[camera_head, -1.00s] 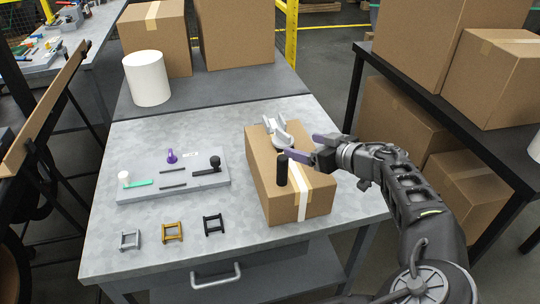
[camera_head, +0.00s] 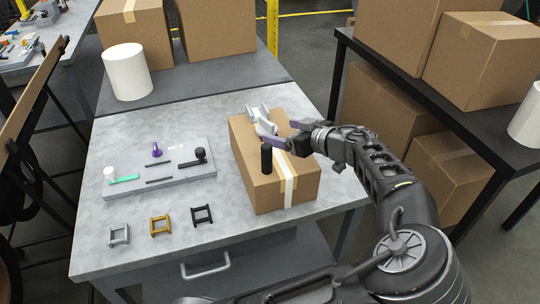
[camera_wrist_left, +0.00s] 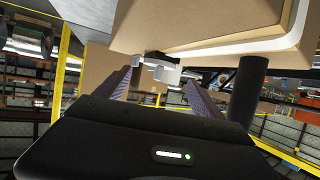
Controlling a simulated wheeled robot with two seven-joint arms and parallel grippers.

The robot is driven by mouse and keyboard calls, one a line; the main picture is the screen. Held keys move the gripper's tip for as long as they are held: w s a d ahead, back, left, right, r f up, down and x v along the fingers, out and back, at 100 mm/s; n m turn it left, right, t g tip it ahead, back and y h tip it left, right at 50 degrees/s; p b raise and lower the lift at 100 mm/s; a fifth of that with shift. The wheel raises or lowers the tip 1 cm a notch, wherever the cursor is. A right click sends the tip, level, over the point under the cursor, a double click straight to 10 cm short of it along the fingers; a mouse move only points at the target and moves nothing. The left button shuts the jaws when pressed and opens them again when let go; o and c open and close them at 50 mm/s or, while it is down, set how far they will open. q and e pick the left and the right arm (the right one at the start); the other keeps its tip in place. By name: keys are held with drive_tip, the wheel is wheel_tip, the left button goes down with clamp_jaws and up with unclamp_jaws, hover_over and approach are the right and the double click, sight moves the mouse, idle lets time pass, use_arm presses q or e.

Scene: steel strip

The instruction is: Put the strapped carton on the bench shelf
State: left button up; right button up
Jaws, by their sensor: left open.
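The strapped carton (camera_head: 272,198), brown with a white strap, sits on the bench top at its right side. A black post (camera_head: 267,157) stands on its top, and a pale grey pronged piece (camera_head: 262,120) shows at its far end. In the left wrist view, the carton (camera_wrist_left: 200,25) fills the upper part and the post (camera_wrist_left: 246,92) is right of the fingers. The grey bench shelf (camera_head: 205,88) is at the back. My right gripper is not seen.
On the shelf stand a white cylinder (camera_head: 127,71) and large cartons (camera_head: 215,28). A grey board (camera_head: 190,182) with small parts and several small frames (camera_head: 160,226) lie left of the carton. A black rack (camera_head: 400,75) with boxes stands at right.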

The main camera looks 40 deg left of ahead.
sight(274, 129)
use_arm(q)
drive_tip(key=shift+a, duration=0.4)
drive_tip(key=p+x, duration=0.2)
drive_tip(key=x, duration=0.1)
drive_tip(key=shift+w+a+f, duration=0.2)
drive_tip(key=shift+a+f, duration=0.05)
drive_tip(key=shift+w+a+f, duration=0.1)
drive_tip(key=shift+a+f, duration=0.15)
drive_tip(key=shift+a, duration=0.05)
drive_tip(key=shift+c, duration=0.5)
clamp_jaws()
drive_tip(key=shift+r, duration=0.15)
